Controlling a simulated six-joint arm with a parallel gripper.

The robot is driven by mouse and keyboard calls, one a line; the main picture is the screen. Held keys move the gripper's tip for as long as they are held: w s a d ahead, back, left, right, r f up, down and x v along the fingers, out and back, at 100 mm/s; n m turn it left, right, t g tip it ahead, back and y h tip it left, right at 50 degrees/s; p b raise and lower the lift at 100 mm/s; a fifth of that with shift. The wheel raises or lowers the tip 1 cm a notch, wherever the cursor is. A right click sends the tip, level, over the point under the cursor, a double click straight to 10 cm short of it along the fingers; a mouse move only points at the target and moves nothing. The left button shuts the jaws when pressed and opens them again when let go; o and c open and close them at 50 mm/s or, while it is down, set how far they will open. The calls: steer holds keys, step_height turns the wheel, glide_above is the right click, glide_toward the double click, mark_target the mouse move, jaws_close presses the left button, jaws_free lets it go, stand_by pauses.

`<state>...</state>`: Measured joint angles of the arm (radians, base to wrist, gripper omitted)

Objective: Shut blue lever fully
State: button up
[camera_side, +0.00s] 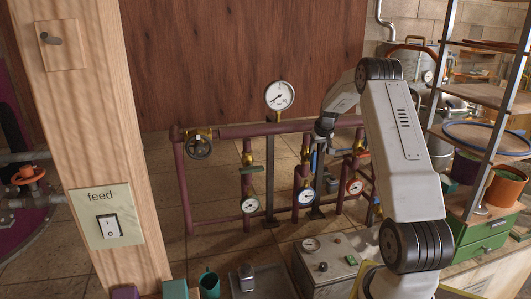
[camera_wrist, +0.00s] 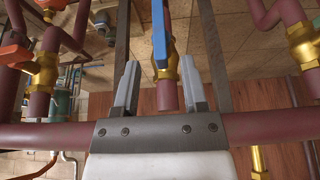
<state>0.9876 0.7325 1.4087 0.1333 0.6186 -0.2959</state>
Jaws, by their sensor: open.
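The blue lever (camera_wrist: 159,32) is at the top centre of the wrist view, on a brass valve (camera_wrist: 171,66) in a dark red pipe. It lies roughly along the pipe there. In the side view a small blue piece, seemingly the same lever (camera_side: 313,160), shows beside my gripper (camera_side: 322,146), partly hidden. In the wrist view my gripper (camera_wrist: 160,76) is open. Its two grey fingers stand apart, one on each side of the valve's line in the picture. Nothing is held between them. I cannot tell whether a finger touches the lever.
Dark red pipes (camera_side: 233,132) surround the work. A white gauge (camera_side: 280,95) stands above them, with smaller gauges below. A brass valve (camera_wrist: 45,72) with an orange-red handle (camera_wrist: 14,50) is at the left of the wrist view. A metal shelf rack (camera_side: 446,60) stands at right.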

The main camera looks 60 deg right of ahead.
mark_target(315, 153)
steer(key=shift+x, duration=3.15)
steer(key=shift+c, duration=0.2)
jaws_close()
